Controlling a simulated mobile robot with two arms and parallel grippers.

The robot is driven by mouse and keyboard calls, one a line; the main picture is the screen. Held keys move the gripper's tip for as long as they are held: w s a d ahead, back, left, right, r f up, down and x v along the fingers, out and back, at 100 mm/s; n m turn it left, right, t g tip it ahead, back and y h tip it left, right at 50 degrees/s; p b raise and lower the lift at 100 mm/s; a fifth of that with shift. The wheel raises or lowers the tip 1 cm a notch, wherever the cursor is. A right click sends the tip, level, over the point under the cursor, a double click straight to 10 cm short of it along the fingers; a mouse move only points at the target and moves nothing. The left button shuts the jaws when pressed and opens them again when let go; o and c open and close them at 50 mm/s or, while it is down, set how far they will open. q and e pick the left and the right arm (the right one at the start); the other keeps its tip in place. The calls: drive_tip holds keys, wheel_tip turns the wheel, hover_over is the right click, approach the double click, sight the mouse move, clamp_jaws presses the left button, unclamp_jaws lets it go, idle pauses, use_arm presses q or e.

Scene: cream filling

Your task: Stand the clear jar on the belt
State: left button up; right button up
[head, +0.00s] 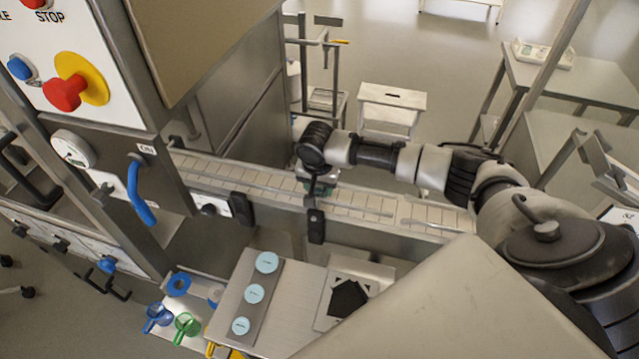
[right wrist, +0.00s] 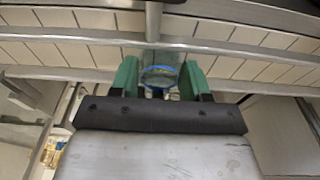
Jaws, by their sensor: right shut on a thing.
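The belt (head: 368,203) is a pale slatted conveyor with metal rails, running across the middle of the head view; its slats also fill the top of the right wrist view (right wrist: 60,52). My right gripper (head: 318,182) is over the belt, small and partly hidden by its own wrist. In the right wrist view its green fingers (right wrist: 160,82) are shut on the clear jar, whose blue-edged round rim (right wrist: 160,70) shows between them. Whether the jar's base touches the belt I cannot tell. My left gripper is not in view.
Metal guide rails (head: 270,190) edge the belt, with black sensor blocks (head: 316,226) on its near side. A tray with several light-blue lids (head: 254,293) lies in front. A machine panel with a red button (head: 66,93) stands at left. The belt right of the gripper looks clear.

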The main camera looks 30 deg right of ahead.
sight(317, 192)
drive_tip(key=shift+f, duration=0.15)
drive_tip(key=shift+f, duration=0.15)
drive_tip(key=o, duration=0.9)
wheel_tip(317, 192, up, 12)
drive_tip(key=s+a+b, duration=0.1)
drive_tip(key=shift+a+r+b, duration=0.2)
drive_tip(key=shift+r+b, duration=0.05)
drive_tip(key=shift+b, duration=0.05)
